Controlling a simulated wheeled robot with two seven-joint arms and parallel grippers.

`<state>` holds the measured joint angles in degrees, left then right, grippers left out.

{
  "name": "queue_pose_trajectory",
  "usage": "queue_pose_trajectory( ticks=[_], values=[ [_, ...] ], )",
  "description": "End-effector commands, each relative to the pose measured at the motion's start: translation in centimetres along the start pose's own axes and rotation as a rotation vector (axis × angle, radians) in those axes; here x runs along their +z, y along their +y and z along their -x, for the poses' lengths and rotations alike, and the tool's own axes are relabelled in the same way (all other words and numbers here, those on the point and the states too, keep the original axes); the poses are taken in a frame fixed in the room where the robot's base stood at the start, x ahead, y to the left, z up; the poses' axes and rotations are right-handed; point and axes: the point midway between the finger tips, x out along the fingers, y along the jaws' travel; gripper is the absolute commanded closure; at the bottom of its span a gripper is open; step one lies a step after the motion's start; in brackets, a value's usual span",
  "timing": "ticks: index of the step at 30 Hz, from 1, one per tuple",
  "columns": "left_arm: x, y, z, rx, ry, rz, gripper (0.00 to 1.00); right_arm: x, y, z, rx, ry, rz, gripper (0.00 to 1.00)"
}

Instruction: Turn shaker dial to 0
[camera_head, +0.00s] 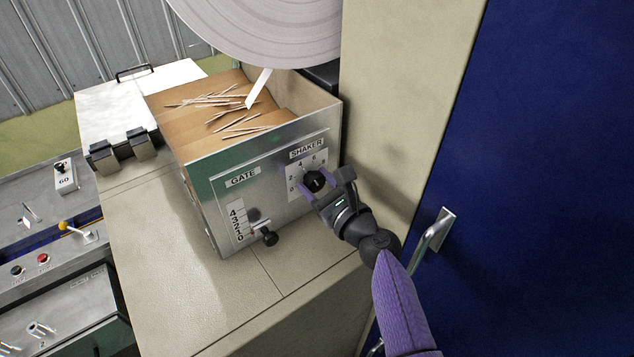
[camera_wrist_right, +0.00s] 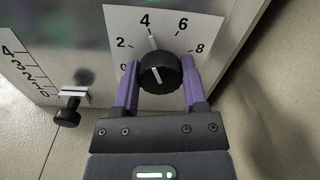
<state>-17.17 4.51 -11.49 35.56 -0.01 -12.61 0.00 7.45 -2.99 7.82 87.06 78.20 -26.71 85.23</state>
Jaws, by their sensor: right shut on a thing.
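The shaker dial (camera_head: 315,181) is a round black knob on a white scale plate (camera_head: 300,168) marked 0 to 8, under the SHAKER label on the metal panel. My right gripper (camera_head: 323,190) reaches it from the lower right. In the right wrist view, the purple fingers (camera_wrist_right: 160,88) stand one on each side of the black dial (camera_wrist_right: 160,72), closed on it. A white line on the dial's face is visible, and a light pointer mark shows just above the dial near the 4. The 0 is partly hidden by the left finger. My left gripper is not in view.
A GATE scale with a black knob (camera_head: 266,237) sits left of the dial. The hopper above holds loose sticks (camera_head: 225,105), with a large pale roll (camera_head: 265,30) overhead. A blue door with a metal handle (camera_head: 436,230) stands close right of my arm.

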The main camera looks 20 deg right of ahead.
Motion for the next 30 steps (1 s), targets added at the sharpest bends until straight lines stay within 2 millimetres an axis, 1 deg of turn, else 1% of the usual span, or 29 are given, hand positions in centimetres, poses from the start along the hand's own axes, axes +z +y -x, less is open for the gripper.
queue_pose_trajectory(
  ticks=[8,14,30],
  values=[
    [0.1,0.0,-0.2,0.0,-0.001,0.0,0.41,-0.1,0.0,0.0,0.0,0.0,0.023,1.0],
    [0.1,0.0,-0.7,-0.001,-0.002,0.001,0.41,-0.2,0.0,0.0,0.0,-0.003,0.119,1.0],
    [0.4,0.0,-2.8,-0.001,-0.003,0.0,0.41,-0.2,0.1,0.0,-0.003,-0.013,0.612,1.0]
  ],
)
